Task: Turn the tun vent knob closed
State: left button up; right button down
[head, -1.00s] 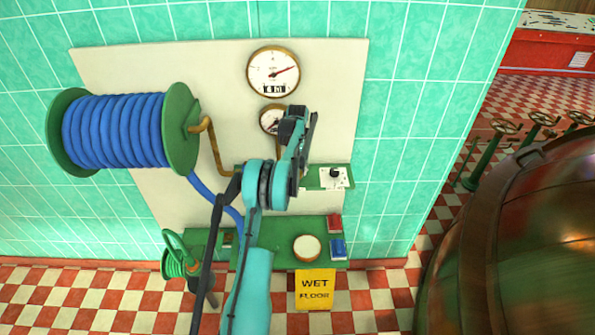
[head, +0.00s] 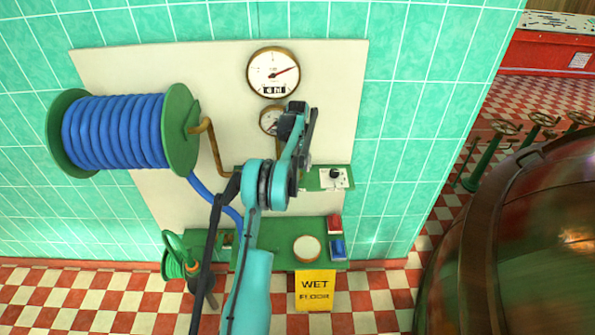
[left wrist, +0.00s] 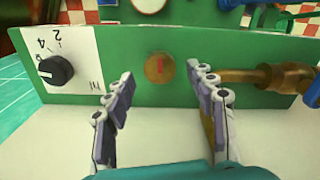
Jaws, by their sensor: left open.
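A black knob (head: 335,174) sits on a white dial plate at the right end of a green wall bracket (head: 313,184). The left wrist view shows the knob (left wrist: 56,71) at the left, with a white pointer line and the numbers 2 and 4 on its plate. A round brass disc (left wrist: 160,68) with a red mark is set in the green face. My left gripper (left wrist: 165,92) is open and empty, its fingers on either side of the disc in that view, with the knob outside them to the left. In the head view my arm hides the fingertips. My right gripper is not visible.
A brass pipe fitting (left wrist: 275,78) is close beside the right finger in the wrist view. Two gauges (head: 273,73) hang above, and a blue hose reel (head: 115,131) is at the left. A green shelf (head: 275,257) with a yellow wet-floor sign (head: 315,290) is below.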

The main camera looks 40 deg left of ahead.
aim_at(299, 173)
pick_arm(q)
notch_tip(299, 173, up, 10)
jog(key=shift+r, duration=0.15)
dwell(0.4)
jog(key=s+d+r+m+t+b, duration=0.1)
jog(key=s+d+r+m+b, duration=0.15)
jog(key=d, duration=0.55)
jog(key=s+d+r+m+t+y+b, duration=0.15)
jog(key=s+d, duration=0.25)
jog(key=d, duration=0.4)
jog(key=s+d+r+m+t+h+b, duration=0.1)
jog(key=s+d+r+m+b, duration=0.2)
jog(key=d, duration=0.5)
jog(key=s+d+f+m+t+b, duration=0.2)
jog(key=s+d+f, duration=0.4)
jog(key=s, duration=0.4)
jog(key=s+d+f+m+t+b, duration=0.1)
jog(key=s+d+f+b, duration=0.1)
jog(key=s+d+f, duration=0.5)
jog(key=s+f, duration=0.1)
jog(key=s, duration=0.2)
jog(key=shift+s+d+f+m+t, duration=0.2)
jog(key=shift+s+f+m+t, duration=0.05)
jog(key=shift+f+m+t, duration=0.15)
